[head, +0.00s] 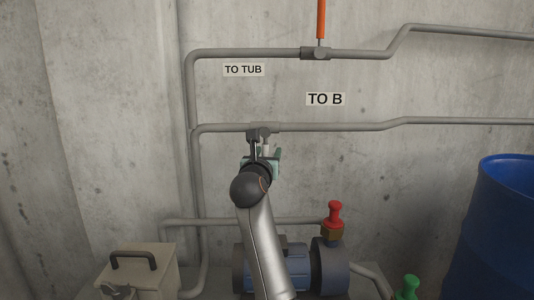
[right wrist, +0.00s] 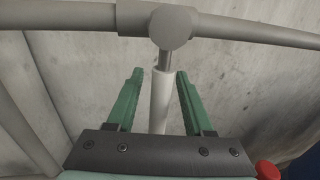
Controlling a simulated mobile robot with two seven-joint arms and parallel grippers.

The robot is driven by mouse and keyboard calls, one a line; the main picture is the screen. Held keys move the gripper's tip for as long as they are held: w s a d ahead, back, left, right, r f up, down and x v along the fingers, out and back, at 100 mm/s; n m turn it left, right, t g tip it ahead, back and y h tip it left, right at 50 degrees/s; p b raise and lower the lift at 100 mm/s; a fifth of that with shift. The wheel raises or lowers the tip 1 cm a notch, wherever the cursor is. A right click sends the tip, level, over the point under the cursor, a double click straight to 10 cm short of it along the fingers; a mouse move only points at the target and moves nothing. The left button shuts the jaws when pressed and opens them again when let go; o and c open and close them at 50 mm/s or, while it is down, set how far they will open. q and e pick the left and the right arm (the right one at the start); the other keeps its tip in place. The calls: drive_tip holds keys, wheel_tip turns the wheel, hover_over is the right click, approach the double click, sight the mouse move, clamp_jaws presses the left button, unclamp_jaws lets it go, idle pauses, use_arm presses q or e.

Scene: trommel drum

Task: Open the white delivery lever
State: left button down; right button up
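The white lever (right wrist: 159,102) hangs down from a grey valve (right wrist: 170,27) on the lower pipe, under the sign TO B (head: 325,99). In the head view the valve (head: 259,132) shows just above my right gripper (head: 262,153), which hides most of the lever. In the right wrist view my right gripper (right wrist: 158,95) is open, its two green fingers standing on either side of the lever. A gap shows between the lever and each finger. My left gripper is not in view.
An orange lever (head: 321,18) points up from the upper pipe's valve. Below are a blue pump (head: 240,272), a red knob (head: 335,213), a green knob (head: 408,287) and a beige box (head: 145,270). A blue drum (head: 500,225) stands at right. The concrete wall lies close behind the pipes.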

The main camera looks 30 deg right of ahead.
clamp_jaws()
idle(1.3)
